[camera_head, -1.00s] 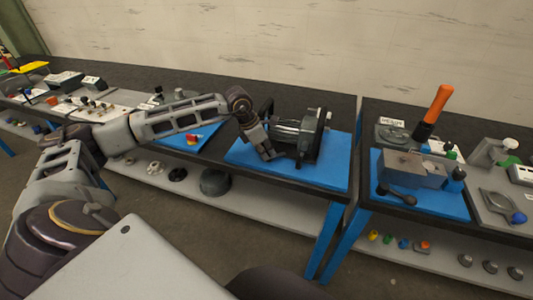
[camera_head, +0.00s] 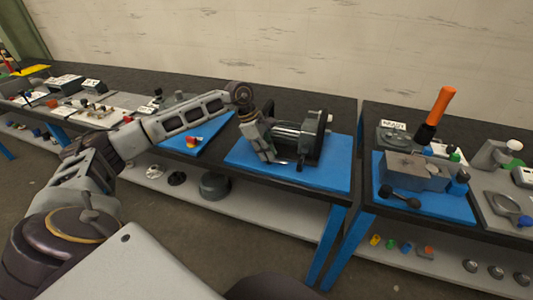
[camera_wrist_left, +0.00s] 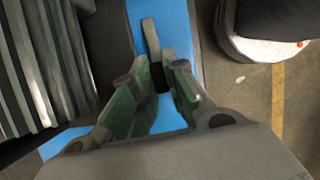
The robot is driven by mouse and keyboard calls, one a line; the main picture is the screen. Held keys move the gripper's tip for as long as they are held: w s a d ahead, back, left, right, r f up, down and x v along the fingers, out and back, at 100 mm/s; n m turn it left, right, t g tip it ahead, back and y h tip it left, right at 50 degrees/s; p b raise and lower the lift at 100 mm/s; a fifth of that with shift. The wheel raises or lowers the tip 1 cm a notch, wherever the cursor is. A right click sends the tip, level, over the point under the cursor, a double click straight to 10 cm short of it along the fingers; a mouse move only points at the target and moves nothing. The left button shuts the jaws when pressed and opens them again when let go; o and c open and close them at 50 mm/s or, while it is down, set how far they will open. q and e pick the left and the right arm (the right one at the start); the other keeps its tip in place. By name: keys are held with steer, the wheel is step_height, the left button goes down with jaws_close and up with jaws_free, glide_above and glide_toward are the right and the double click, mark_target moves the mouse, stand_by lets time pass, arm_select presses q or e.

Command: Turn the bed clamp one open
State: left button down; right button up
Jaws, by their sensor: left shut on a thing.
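The grey motor-like machine (camera_head: 298,132) stands on a blue mat on the middle bench. My left gripper (camera_head: 268,158) is low at its front left side, close to the mat. In the left wrist view, the green-padded fingers of my left gripper (camera_wrist_left: 157,75) are closed around the dark end of a small grey lever (camera_wrist_left: 150,38), which I take to be the bed clamp one. The ribbed side of the machine (camera_wrist_left: 45,65) is just left of the fingers. The fingers hide part of the lever. My right gripper is not in view.
The blue mat (camera_head: 325,180) has free room at its front right. A second bench at right holds a grey vise-like block (camera_head: 405,170) and an orange-handled tool (camera_head: 437,110). A dark round pot (camera_head: 214,186) sits on the lower shelf.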

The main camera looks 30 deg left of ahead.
arm_select(q)
steer(key=shift+m, duration=0.6)
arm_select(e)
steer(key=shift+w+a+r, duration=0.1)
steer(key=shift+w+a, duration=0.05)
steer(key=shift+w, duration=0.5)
arm_select(q)
steer(key=c, duration=1.4)
jaws_free()
steer(key=shift+c, duration=0.2)
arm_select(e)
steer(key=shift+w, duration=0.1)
arm_select(q)
steer(key=shift+a+r, duration=0.1)
steer(key=shift+r, duration=0.05)
steer(key=w+v, duration=0.1)
steer(key=v, duration=1)
steer(key=shift+s+r, duration=0.3)
steer(key=shift+r, duration=0.05)
steer(key=shift+a, duration=0.15)
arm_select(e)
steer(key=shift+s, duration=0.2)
